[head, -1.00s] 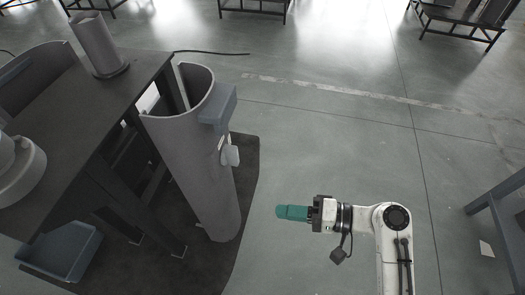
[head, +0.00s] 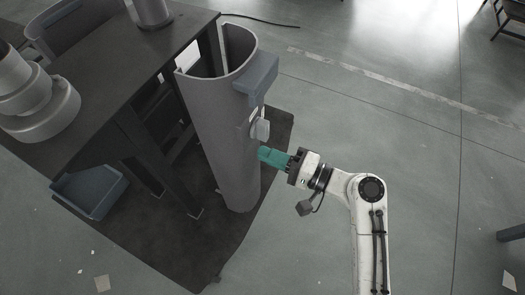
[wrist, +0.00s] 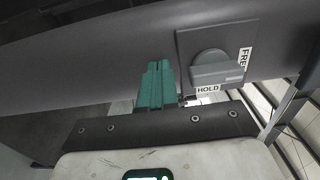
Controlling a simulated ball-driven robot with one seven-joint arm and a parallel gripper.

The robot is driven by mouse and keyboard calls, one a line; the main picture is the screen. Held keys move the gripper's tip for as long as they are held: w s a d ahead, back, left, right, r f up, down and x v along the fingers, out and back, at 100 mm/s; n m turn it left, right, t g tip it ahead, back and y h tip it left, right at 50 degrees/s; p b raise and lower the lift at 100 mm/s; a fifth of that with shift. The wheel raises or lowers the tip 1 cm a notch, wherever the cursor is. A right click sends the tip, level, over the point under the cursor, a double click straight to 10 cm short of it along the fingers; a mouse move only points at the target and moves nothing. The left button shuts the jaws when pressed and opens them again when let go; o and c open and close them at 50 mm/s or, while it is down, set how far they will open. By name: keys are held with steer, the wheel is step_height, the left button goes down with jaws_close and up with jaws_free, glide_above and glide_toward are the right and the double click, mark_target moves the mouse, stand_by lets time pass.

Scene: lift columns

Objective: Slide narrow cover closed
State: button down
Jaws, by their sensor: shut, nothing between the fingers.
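A tall grey curved cover (head: 215,140) stands upright beside the dark table, open at its top. I cannot tell whether this is the narrow cover. A blue-grey block (head: 257,80) sits on its upper right edge. Below the block is a light knob (head: 261,130). In the wrist view the knob (wrist: 214,67) is grey on a dark plate, with labels "HOLD" below it and "FRE…" to its right. My gripper (head: 263,155), with green fingers, is shut and empty, just below the knob. In the wrist view its fingertips (wrist: 155,68) point at the grey surface left of the knob; contact is unclear.
The dark table (head: 120,75) stands at left with a grey round stepped part (head: 45,105) and a cylinder (head: 149,12) on it. A blue-grey bin (head: 92,193) lies under it. A dark mat (head: 200,250) is below.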

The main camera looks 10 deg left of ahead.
steer(key=shift+x, duration=0.95)
steer(key=x, duration=0.8)
steer(key=shift+b, duration=0.3)
steer(key=shift+a+r, duration=0.1)
steer(key=shift+r, duration=0.05)
